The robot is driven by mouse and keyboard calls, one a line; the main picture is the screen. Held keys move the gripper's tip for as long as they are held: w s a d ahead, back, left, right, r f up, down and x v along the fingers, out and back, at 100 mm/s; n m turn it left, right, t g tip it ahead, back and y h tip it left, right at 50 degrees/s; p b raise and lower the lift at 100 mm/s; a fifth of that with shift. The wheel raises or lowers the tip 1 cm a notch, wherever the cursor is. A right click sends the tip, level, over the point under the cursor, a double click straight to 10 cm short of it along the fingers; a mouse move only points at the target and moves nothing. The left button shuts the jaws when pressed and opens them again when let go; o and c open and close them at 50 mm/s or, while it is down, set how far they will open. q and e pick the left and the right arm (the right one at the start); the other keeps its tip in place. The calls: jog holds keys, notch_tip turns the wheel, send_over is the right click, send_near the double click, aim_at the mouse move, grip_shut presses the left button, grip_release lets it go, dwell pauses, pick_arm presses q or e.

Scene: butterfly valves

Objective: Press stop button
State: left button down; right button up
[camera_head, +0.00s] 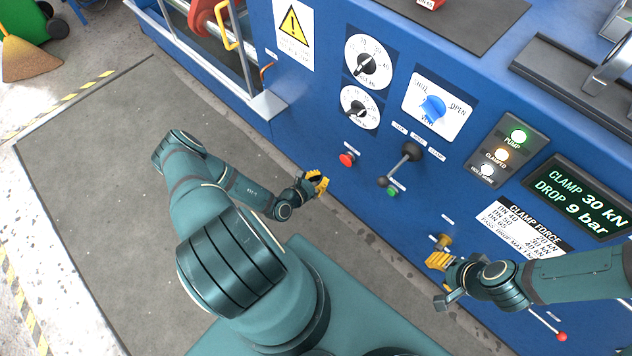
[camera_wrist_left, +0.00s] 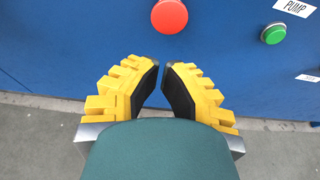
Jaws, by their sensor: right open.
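The red round button (camera_head: 347,159) sits on the blue machine front, under the two dials. Its label is too small to read. It also shows at the top edge of the left wrist view (camera_wrist_left: 169,16), just beyond my fingertips. My left gripper (camera_head: 320,183) is below and left of the button, apart from it. In the left wrist view (camera_wrist_left: 163,66) its yellow fingers with black pads lean inward, and only a narrow gap shows between the tips. Nothing is held there. My right gripper (camera_head: 437,264) is open, close to a brass knob (camera_head: 443,240); contact is unclear.
A green button (camera_head: 392,192) and a black lever (camera_head: 409,154) are right of the red button. The green button also shows in the left wrist view (camera_wrist_left: 273,34). A lit display (camera_head: 580,200) is further right. Grey floor (camera_head: 90,170) lies open at left.

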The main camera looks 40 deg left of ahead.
aim_at(342, 162)
pick_arm(q)
jog(key=x, duration=0.3)
jog(key=b+x, duration=0.1)
jog(key=x, duration=0.2)
jog(key=r+b+x, duration=0.1)
jog(key=x, duration=0.1)
jog(key=shift+w+d+f, duration=0.1)
jog(key=shift+w+f, duration=0.1)
jog(key=shift+w, duration=0.55)
